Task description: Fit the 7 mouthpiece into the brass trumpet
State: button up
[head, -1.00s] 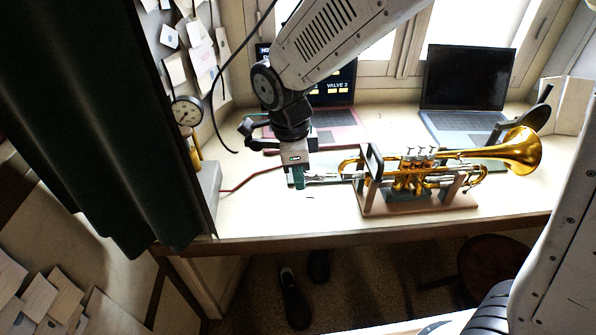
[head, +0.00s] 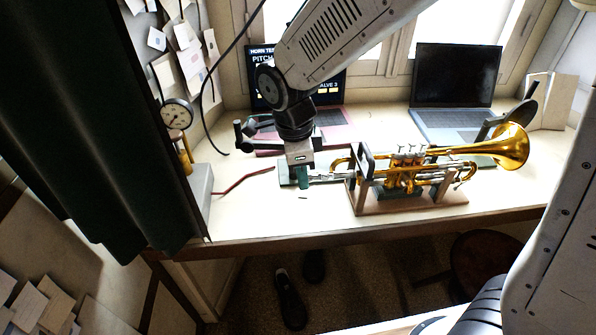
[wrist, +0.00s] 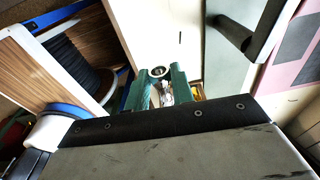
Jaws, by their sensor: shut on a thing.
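The brass trumpet (head: 410,172) lies on a wooden stand (head: 430,203), its bell pointing right and its mouthpiece end left, toward my gripper. My gripper (head: 304,184) is just left of the trumpet, green fingers pointing down. In the wrist view my gripper (wrist: 160,93) is shut on a small silver mouthpiece (wrist: 158,72), whose round rim shows between the green fingers. Silver parts reach from the fingers toward the trumpet in the head view. I cannot tell whether the mouthpiece touches the trumpet's pipe. No number is readable on it.
Two laptops (head: 455,80) stand at the back of the workbench (head: 250,222). A dial gauge (head: 176,114) and a green curtain (head: 85,120) are at the left. A red cable (head: 243,181) lies left of my gripper. The bench front is mostly clear.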

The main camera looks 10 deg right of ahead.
jog(key=shift+d, duration=0.5)
jog(key=o, duration=1)
jog(key=r, duration=0.7)
jog(key=shift+a+r, duration=0.4)
